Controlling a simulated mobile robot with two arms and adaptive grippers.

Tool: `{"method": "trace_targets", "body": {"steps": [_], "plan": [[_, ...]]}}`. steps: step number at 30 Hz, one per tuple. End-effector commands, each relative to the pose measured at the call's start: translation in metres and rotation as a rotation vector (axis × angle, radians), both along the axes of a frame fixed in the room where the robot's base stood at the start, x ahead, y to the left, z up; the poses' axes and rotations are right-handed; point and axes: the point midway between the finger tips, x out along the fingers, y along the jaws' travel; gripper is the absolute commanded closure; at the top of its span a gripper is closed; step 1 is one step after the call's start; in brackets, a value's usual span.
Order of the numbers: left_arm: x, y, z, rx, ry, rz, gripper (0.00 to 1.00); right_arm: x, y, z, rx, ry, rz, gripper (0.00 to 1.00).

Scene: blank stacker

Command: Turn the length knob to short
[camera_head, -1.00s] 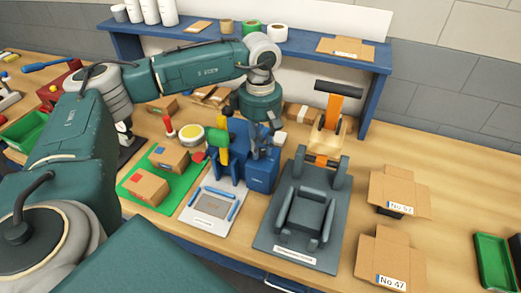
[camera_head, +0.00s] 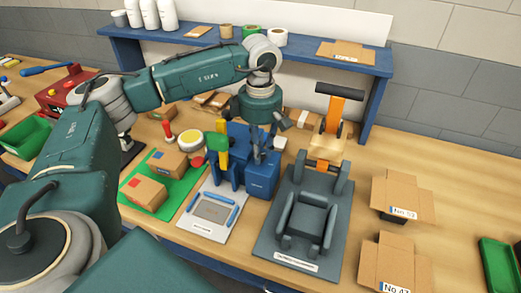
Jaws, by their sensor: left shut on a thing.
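The blue stacker machine (camera_head: 262,181) stands mid-table, with a yellow upright part (camera_head: 222,149) and a green part at its left side. My left gripper (camera_head: 257,153) reaches down over it from the arm above. Its fingers are shut on a small part at the machine's top, which appears to be the length knob. The knob is mostly hidden by the fingers, and its pointer and markings cannot be read. My right gripper is not in view.
Cartons on a green mat (camera_head: 130,198) lie to the left. Open cardboard boxes (camera_head: 402,193) stand at the right. A blue shelf (camera_head: 300,50) runs behind.

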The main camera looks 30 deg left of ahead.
Motion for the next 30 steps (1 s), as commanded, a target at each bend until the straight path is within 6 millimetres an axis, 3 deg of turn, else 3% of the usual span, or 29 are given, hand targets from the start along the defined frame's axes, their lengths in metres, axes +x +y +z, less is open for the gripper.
{"method": "trace_targets", "body": {"steps": [2,19,23,30], "plan": [[0.001,0.001,0.002,0.0,-0.005,0.001,0.69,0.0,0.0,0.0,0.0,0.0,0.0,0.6],[0.0,0.001,0.001,0.001,-0.001,-0.021,0.69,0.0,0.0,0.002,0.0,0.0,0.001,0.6],[0.0,0.001,0.004,0.001,-0.002,-0.108,0.69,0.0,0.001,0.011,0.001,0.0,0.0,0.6],[0.0,0.001,0.007,0.002,-0.001,-0.405,0.69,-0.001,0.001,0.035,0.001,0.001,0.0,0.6]]}}
